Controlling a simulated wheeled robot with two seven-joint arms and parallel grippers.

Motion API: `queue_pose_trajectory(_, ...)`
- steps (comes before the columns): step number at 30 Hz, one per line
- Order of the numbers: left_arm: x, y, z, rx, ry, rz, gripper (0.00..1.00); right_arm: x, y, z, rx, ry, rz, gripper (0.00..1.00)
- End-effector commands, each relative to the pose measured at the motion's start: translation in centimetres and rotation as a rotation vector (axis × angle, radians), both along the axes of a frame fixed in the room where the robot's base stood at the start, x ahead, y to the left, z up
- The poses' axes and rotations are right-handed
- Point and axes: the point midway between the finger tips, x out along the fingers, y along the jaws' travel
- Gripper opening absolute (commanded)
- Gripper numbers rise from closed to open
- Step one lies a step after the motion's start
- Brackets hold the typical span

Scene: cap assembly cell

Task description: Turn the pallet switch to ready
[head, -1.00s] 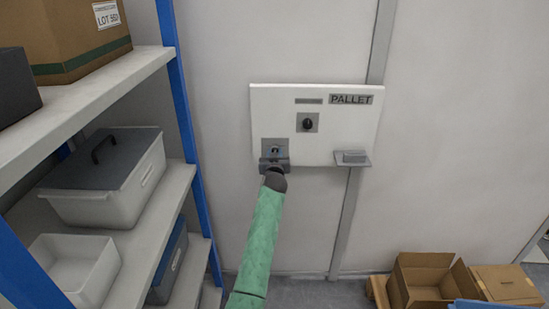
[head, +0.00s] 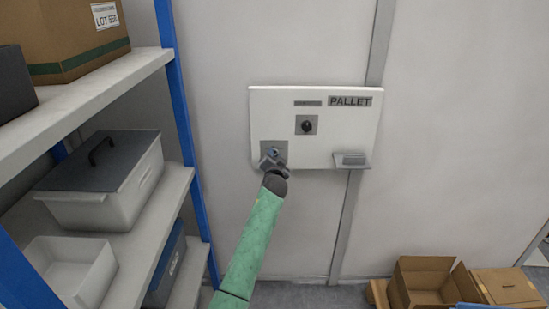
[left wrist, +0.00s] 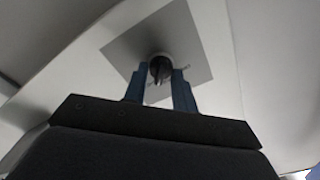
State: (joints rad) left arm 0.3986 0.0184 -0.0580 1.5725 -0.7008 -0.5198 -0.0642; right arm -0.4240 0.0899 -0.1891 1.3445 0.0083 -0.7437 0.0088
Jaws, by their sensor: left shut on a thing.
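A white panel (head: 345,125) labelled PALLET is on the wall. It carries a black knob on a grey plate (head: 306,125) near its top middle. A second grey plate with a switch sits at its lower left. My left gripper (head: 273,158) is at that lower switch and partly covers it. In the left wrist view my left gripper (left wrist: 160,88) has its two blue fingers on either side of the dark switch knob (left wrist: 159,68), shut on it. The grey plate (left wrist: 190,45) shows tilted behind it. My right gripper is not in view.
A small grey ledge (head: 351,161) sticks out at the panel's lower right. A shelf rack with a blue post (head: 183,120) stands at the left, with a grey lidded bin (head: 105,190).

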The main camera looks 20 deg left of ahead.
Motion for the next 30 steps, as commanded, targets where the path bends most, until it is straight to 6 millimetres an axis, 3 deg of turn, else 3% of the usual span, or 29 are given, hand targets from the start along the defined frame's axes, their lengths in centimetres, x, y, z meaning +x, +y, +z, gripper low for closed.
queue_pose_trajectory(20,0.03,-0.02,0.02,0.062,0.018,0.000,0.04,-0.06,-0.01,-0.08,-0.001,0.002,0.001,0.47)
queue_pose_trajectory(21,0.03,-0.03,0.02,0.061,0.017,0.000,0.31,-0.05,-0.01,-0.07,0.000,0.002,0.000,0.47)
queue_pose_trajectory(24,0.03,-0.02,0.02,0.061,0.017,0.000,0.48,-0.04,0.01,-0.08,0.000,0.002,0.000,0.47)
queue_pose_trajectory(30,0.02,-0.03,-0.01,0.061,0.017,0.000,0.48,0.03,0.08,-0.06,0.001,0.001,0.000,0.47)
